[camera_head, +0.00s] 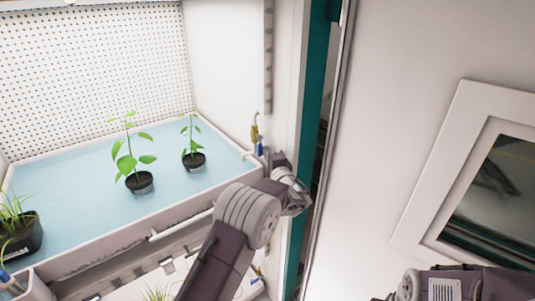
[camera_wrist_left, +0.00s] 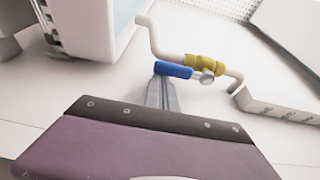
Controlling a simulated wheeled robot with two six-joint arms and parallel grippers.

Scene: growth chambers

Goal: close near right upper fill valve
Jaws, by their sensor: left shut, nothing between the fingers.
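The near right upper fill valve is on the white chamber side wall by the upper tray's right corner. Its yellow body (camera_head: 254,132) and blue handle (camera_head: 260,149) show in the head view. In the left wrist view, the yellow body (camera_wrist_left: 207,62) sits on a bent pale pipe, with the blue handle (camera_wrist_left: 173,70) lying roughly along the pipe. My left gripper (camera_wrist_left: 162,84) is shut and empty, its fingertips right at the handle's lower side; I cannot tell whether they touch. In the head view my left wrist is just below the valve. My right gripper is out of view.
The upper tray (camera_head: 85,178) holds blue water, two potted seedlings (camera_head: 139,182) (camera_head: 194,160) and a grassy pot (camera_head: 20,235). A lower level with plants lies beneath. A teal door-frame edge (camera_head: 312,110) stands close right of my left wrist. A framed window (camera_head: 490,190) is further right.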

